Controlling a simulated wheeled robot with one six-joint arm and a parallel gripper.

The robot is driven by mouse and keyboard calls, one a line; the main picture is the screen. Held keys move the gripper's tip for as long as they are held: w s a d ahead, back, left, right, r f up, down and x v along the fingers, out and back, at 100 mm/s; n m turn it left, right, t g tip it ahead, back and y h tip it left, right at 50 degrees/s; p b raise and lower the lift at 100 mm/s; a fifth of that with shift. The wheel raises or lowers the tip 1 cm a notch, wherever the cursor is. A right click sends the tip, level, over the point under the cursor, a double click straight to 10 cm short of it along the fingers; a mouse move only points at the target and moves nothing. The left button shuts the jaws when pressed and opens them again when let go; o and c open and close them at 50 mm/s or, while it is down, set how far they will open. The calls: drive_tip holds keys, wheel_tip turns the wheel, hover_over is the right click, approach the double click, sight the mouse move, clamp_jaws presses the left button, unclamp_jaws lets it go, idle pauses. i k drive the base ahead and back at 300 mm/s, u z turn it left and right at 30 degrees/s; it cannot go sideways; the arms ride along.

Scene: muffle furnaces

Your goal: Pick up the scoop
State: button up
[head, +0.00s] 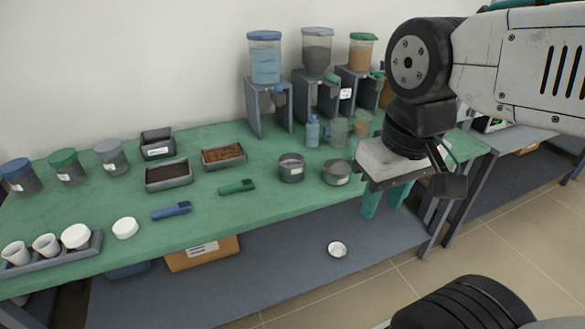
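Two small flat-lying tools are on the green table: a blue one (172,211) near the front left and a green one (237,187) near the middle. Either may be the scoop; their shape is too small to tell. My gripper (385,203) points down at the right, by the table's front edge, apart from both tools. Its two teal fingers stand apart with nothing seen between them.
Trays of dark and brown material (168,176) (224,156) lie behind the tools. Two round metal pots (291,168) (336,173) stand between the green tool and my gripper. Dispensers (317,50) stand at the back. A cup rack (52,256) is front left. A white dish (337,249) lies on the lower shelf.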

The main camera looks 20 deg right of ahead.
sight(236, 187)
drive_tip(key=k, duration=0.6)
drive_tip(key=u, duration=0.35)
drive_tip(key=i, duration=0.85)
drive_tip(key=u, duration=0.6)
drive_tip(key=i, duration=0.6)
drive_tip(key=u, duration=0.1)
